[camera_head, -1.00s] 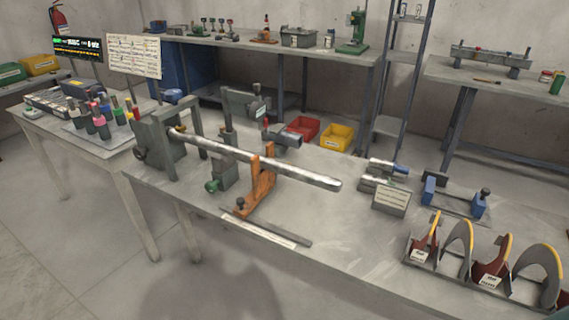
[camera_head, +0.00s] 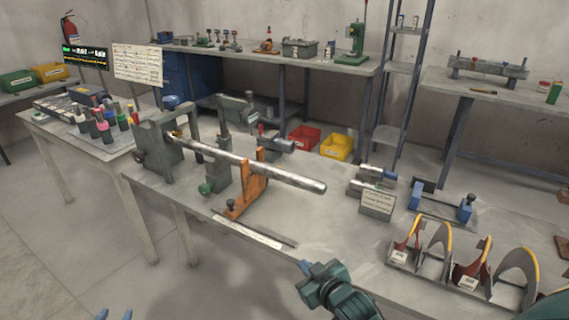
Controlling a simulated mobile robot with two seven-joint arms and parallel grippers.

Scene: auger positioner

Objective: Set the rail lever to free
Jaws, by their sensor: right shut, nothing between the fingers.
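A long metal bar (camera_head: 260,172) runs from a grey headstock (camera_head: 155,150) over a grey upright carriage (camera_head: 218,165) and an orange support (camera_head: 250,190). A green knob (camera_head: 206,188) is low on the carriage, and a dark ball-topped handle (camera_head: 231,204) stands at the orange support's foot. I cannot tell which is the rail lever, or its setting. My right gripper (camera_head: 306,268) is shut and empty, in front of the bench edge, below and right of the support. My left gripper (camera_head: 115,315) barely shows at the bottom edge, its blue fingertips apart and empty.
A pale scale strip (camera_head: 247,232) lies along the bench's front edge. A small sign (camera_head: 377,203), a blue-ended fixture (camera_head: 441,204) and curved gauges (camera_head: 465,255) stand to the right. The bench top (camera_head: 310,215) between support and sign is clear.

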